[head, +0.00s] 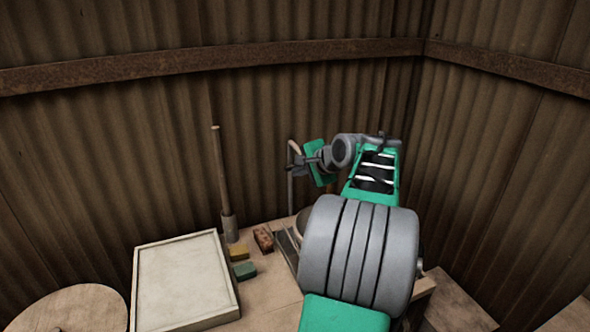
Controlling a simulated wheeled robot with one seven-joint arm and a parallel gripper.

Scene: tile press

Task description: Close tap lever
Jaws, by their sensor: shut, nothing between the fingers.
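A thin grey upright pipe with a bent top, apparently the tap (291,186), stands at the back of the worktop against the corrugated wall. Its lever cannot be made out apart from the pipe and the gripper. My gripper (303,162) is at the tap's upper part, pointing left, shut with nothing held. Whether it touches the tap cannot be told. My green and grey arm hides the worktop below and to the right of the tap.
A pale framed board (183,283) lies at front left beside a round wooden disc (75,312). A stick (219,175) stands upright in a holder. A brown block (263,239), a yellow block (239,254) and a green block (244,270) lie near it. Corrugated walls close the back and right.

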